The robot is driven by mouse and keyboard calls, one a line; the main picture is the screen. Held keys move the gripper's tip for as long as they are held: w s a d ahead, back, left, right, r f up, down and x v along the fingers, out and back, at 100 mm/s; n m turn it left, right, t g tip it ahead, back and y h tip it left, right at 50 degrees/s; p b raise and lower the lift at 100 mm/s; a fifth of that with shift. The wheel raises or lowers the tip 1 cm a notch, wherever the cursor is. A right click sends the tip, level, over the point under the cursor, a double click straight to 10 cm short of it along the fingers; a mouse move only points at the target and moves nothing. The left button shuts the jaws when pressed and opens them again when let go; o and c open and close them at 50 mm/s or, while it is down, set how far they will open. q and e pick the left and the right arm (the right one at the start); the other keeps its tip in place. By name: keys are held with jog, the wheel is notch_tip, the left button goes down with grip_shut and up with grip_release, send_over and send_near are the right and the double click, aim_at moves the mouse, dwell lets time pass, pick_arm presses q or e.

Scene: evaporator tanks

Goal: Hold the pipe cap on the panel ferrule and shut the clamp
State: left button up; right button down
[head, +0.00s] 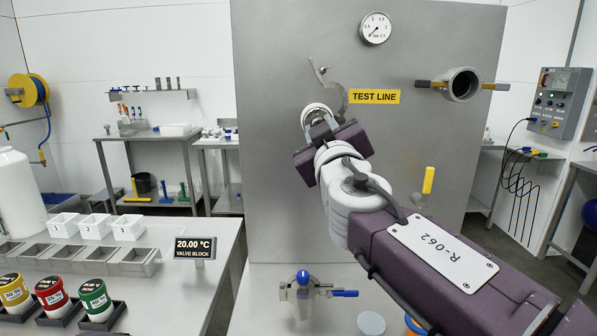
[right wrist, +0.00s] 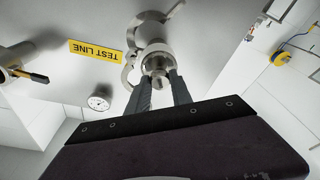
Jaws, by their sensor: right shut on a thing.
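My right gripper (head: 320,128) reaches up to the grey panel and is shut on the pipe cap (head: 316,109). In the right wrist view, its two fingers (right wrist: 164,92) grip the round metal cap (right wrist: 158,63) from both sides. The cap is at the end of the panel ferrule (right wrist: 151,35); I cannot tell whether they are fully seated. The clamp (head: 335,94) hangs open around the ferrule, with its curved half swung away to the side. It also shows in the right wrist view (right wrist: 130,72). My left gripper is out of view.
A TEST LINE label (head: 374,97) is right of the clamp. A valve (head: 303,283) stands low before the panel. A bench with trays (head: 130,262) is at left.

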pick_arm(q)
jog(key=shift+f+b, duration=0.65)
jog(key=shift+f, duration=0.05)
pick_arm(e)
jog(key=shift+s, duration=2.25)
